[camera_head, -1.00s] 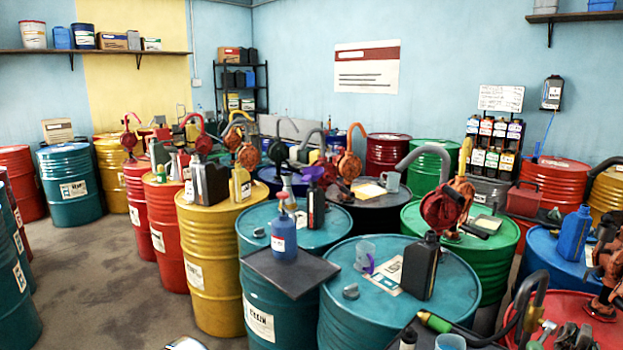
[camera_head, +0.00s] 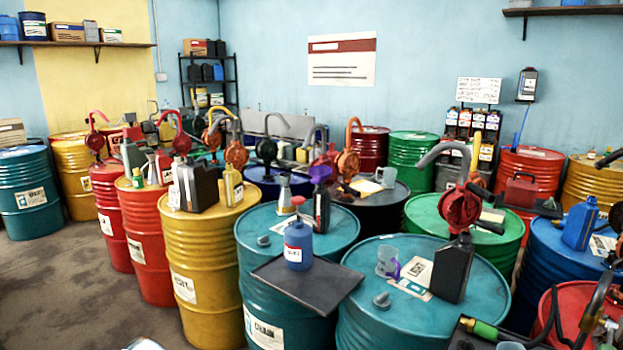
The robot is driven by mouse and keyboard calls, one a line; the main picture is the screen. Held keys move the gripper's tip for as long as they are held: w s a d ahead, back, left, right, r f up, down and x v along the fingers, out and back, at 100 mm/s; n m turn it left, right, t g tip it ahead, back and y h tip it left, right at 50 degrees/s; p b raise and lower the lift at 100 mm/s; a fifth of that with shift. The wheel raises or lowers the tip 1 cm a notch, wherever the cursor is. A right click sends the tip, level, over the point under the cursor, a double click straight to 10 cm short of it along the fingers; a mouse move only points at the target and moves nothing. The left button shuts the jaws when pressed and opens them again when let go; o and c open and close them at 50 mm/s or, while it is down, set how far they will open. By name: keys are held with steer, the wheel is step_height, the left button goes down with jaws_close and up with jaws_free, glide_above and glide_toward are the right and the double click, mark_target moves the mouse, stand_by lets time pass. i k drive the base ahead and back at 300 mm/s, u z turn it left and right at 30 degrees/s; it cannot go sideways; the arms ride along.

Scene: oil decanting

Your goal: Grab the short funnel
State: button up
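A purple funnel-shaped piece (camera_head: 321,173) shows at the top of a dark bottle (camera_head: 321,208) on the middle teal drum (camera_head: 290,325). I cannot tell whether it sits in the bottle or stands behind it. A grey cone-shaped vessel (camera_head: 284,194) stands left of it; it may be a funnel or an oil can. Another grey cone-shaped vessel (camera_head: 151,168) stands on the red drum further left. I cannot tell which of these is the short funnel. My gripper is not in view.
A black tray (camera_head: 325,298) with a blue bottle (camera_head: 298,244) juts over the gap between two teal drums. The front teal drum (camera_head: 400,322) holds a clear jug (camera_head: 388,261) and a black bottle (camera_head: 452,270). Free floor (camera_head: 80,290) lies at left.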

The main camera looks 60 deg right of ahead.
mark_target(319, 174)
steer(key=z, duration=0.15)
steer(key=i, duration=1.45)
steer(key=z, duration=0.65)
steer(key=i, duration=0.7)
steer(key=z, duration=0.7)
steer(key=i, duration=0.5)
steer(key=z, duration=0.9)
steer(key=i, duration=0.7)
steer(key=z, duration=0.45)
